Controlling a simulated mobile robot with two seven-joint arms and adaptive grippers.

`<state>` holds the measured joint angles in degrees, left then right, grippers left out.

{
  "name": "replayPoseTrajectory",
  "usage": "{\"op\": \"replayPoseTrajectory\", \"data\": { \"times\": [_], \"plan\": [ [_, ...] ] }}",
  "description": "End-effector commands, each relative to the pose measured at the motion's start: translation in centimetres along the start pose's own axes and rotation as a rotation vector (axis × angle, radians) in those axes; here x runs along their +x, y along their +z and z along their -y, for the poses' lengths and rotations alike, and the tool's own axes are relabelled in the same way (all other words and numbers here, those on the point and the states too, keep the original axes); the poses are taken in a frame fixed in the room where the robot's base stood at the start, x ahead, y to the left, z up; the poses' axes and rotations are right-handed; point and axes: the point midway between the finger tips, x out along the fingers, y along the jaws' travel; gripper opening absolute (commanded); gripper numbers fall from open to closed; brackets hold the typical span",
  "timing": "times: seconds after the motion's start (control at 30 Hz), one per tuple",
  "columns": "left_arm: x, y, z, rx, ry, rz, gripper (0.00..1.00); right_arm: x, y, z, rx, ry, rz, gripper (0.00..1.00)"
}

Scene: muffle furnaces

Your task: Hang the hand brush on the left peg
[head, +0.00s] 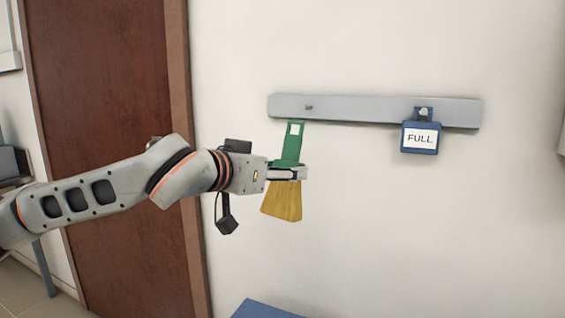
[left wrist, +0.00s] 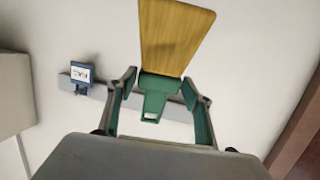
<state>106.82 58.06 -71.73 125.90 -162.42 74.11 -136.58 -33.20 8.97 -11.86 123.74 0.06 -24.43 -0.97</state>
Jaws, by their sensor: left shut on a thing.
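The hand brush has a green handle (head: 291,144) with a square hole near its top and yellow bristles (head: 283,201) hanging down. My left gripper (head: 290,173) is shut on the hand brush, low on the handle just above the bristles. The brush is upright and slightly tilted. In the left wrist view the brush (left wrist: 172,40) sits between the two fingers. The left peg (head: 309,107) is a small stub on the grey wall rail (head: 360,109). The handle's hole is below and slightly left of this peg in the head view. My right gripper is not in view.
A brown door (head: 105,110) is at the left. A blue surface (head: 263,309) shows at the bottom. The wall below the rail is clear.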

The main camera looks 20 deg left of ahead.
Motion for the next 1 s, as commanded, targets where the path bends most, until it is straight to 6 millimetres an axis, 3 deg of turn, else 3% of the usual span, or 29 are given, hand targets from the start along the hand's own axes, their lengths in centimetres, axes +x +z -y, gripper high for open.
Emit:
{"op": "replayPoseTrajectory", "data": {
  "times": [0.1,0.23,1.0],
  "plan": [
    [-0.3,-2.4,0.5,-0.001,0.005,-0.076,0.28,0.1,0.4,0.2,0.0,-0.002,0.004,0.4],
    [-0.8,-3.9,0.7,0.001,0.006,-0.113,0.28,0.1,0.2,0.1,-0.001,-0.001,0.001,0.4],
    [2.0,-4.8,1.3,0.001,0.006,-0.116,0.28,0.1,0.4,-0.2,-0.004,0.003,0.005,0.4]
  ]
}}
